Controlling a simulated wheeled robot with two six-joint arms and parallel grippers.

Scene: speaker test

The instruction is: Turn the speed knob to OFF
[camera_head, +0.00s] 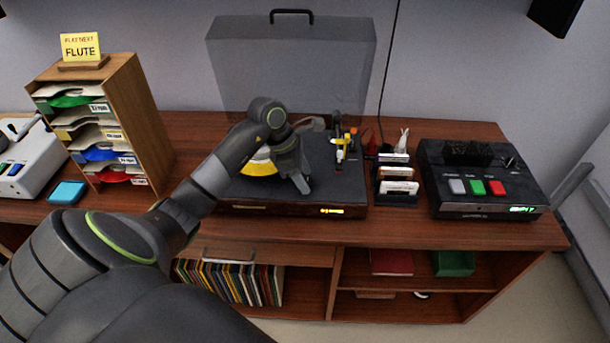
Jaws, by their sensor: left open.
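The turntable (340,188) sits on the wooden cabinet, with its clear grey lid (290,65) raised. A yellow record label (258,168) shows partly behind my left arm. The tonearm assembly (345,143), with yellow and red parts, stands at the deck's back right. My left gripper (303,184) is open and points down over the front middle of the deck. Whether it touches anything is unclear. My right gripper is not in view.
Right of the turntable stand a black rack of cards (397,188) and a black box (480,180) with grey, green and red buttons. A wooden sorter (140,120) with a yellow FLUTE sign (80,47) stands at left. Records (232,282) fill a shelf below.

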